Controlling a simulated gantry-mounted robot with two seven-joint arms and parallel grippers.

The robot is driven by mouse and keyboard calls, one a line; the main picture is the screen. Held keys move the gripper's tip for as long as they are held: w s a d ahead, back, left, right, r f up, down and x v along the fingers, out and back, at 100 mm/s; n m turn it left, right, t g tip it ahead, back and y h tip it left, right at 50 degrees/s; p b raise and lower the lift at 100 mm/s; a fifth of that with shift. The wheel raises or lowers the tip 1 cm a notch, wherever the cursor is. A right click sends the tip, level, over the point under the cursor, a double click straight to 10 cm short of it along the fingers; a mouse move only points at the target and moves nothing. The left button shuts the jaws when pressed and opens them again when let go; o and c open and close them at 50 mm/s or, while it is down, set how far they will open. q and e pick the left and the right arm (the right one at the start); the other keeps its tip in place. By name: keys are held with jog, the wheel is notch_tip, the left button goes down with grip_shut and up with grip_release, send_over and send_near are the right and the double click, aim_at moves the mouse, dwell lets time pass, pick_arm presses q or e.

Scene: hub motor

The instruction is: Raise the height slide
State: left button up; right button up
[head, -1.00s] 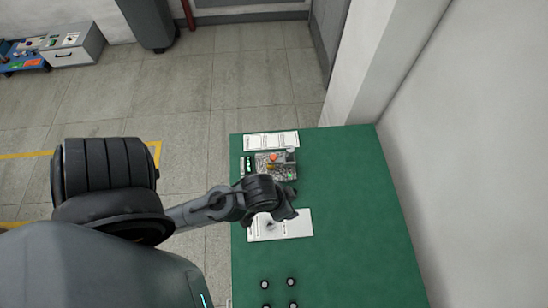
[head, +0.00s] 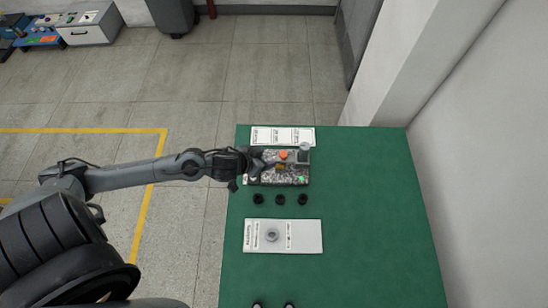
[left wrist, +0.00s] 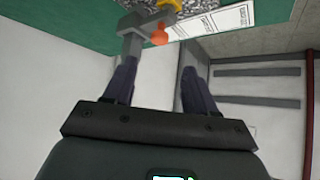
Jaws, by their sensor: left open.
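A flat device (head: 293,180) with a speckled top stands on the green table. It carries an orange knob (head: 283,155), a green button (head: 301,179) and a grey round part (head: 305,147). My left gripper (head: 259,166) is at the device's left side and covers part of it. In the left wrist view, its fingers (left wrist: 160,78) are spread with a clear gap. A grey post (left wrist: 133,45) with a crosspiece, probably the height slide, is close to the left-hand fingertip. The orange knob (left wrist: 160,37) shows beside it. I cannot tell whether the finger touches the post.
A white sheet (head: 283,135) lies behind the device. Three black knobs (head: 280,199) stand in front of it. A white plate (head: 307,236) with a grey round part (head: 272,234) lies nearer. The table's right side (head: 370,220) is clear, with a wall beyond.

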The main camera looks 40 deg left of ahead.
aim_at(283, 154)
pick_arm(q)
jog(key=b+x, duration=0.1)
jog(key=x, duration=1)
jog(key=shift+r+b, duration=0.1)
jog(key=shift+b, duration=0.25)
grip_shut()
